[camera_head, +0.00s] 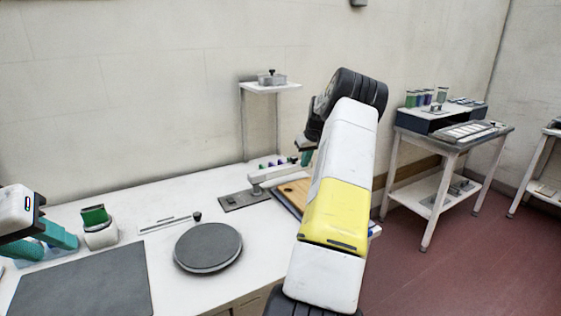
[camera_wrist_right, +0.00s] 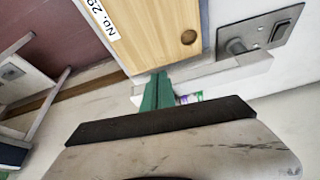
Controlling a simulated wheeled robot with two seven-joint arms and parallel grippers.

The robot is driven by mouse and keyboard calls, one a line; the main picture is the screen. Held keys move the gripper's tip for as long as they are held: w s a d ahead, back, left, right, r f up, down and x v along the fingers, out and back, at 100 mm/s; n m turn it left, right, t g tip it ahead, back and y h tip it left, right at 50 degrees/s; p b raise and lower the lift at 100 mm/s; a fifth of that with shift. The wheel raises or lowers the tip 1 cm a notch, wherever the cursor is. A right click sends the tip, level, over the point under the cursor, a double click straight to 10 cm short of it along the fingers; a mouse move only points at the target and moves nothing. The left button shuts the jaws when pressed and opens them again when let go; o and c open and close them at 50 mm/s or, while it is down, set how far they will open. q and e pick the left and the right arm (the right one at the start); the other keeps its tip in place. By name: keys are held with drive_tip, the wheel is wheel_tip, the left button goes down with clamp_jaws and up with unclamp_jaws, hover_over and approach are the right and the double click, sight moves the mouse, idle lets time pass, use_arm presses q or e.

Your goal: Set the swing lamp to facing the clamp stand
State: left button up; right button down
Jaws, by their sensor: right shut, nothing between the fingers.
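In the right wrist view the white arm (camera_wrist_right: 225,77) runs beside the base plate (camera_wrist_right: 262,38). My right gripper (camera_head: 306,158) is at the arm's far end; its green fingers (camera_wrist_right: 157,92) are together and empty, close beside the arm. Whether they touch it I cannot tell. I cannot identify the clamp stand with certainty. My left gripper (camera_head: 48,240) is at the left edge, its teal fingers partly seen.
A grey round disc (camera_head: 208,247) and a dark mat (camera_head: 85,283) lie on the table. A white holder with a green top (camera_head: 100,233) stands at left. A wooden board (camera_head: 293,193) lies under the lamp's end. A raised shelf (camera_head: 270,87) stands behind.

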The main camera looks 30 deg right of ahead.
drive_tip(key=v, duration=1)
drive_tip(key=s+a+r, duration=0.3)
drive_tip(key=a+r, duration=0.1)
drive_tip(key=a, duration=0.4)
drive_tip(key=s+a+r+n, duration=0.1)
drive_tip(key=s+a+r, duration=0.25)
drive_tip(key=a, duration=0.45)
drive_tip(key=s+a+r, duration=0.2)
drive_tip(key=a+r, duration=0.3)
drive_tip(key=a, duration=0.4)
drive_tip(key=s+a+f+t+y, duration=0.1)
drive_tip(key=s+a+f, duration=0.1)
drive_tip(key=s+a, duration=0.5)
drive_tip(key=s+a+f+y, duration=0.1)
drive_tip(key=s+a, duration=0.7)
drive_tip(key=s, duration=0.8)
drive_tip(key=shift+a+f+n+t+y, duration=0.3)
drive_tip(key=shift+a+f+t, duration=0.1)
drive_tip(key=shift+f, duration=0.35)
